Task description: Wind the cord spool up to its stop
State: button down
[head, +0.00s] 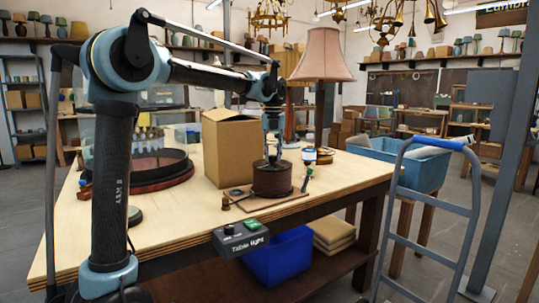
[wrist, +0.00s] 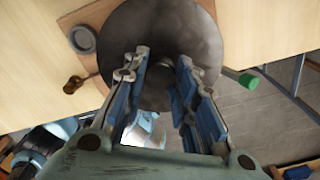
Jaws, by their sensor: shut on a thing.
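The cord spool (head: 272,182) is a dark brown drum on a flat wooden board (head: 283,204) near the table's right front part. In the wrist view the spool (wrist: 160,25) shows from above as a dark round disc. My gripper (head: 272,158) points down over the spool's middle. In the wrist view my gripper (wrist: 162,68) has its two fingers on either side of the spool's centre, shut on its upper middle part. The gripped part is mostly hidden by the fingers. The stop cannot be made out.
A cardboard box (head: 230,150) stands just behind. A lamp (head: 320,70) is beyond. The "Table light" box (head: 240,238) hangs at the front edge.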

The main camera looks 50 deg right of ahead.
jog(key=shift+w, duration=0.15)
dwell(0.7)
jog(key=c, duration=1.3)
grip_release()
jog(key=shift+r, duration=0.1)
notch_tip(320, 180, up, 12)
jog(key=shift+a+f, duration=0.1)
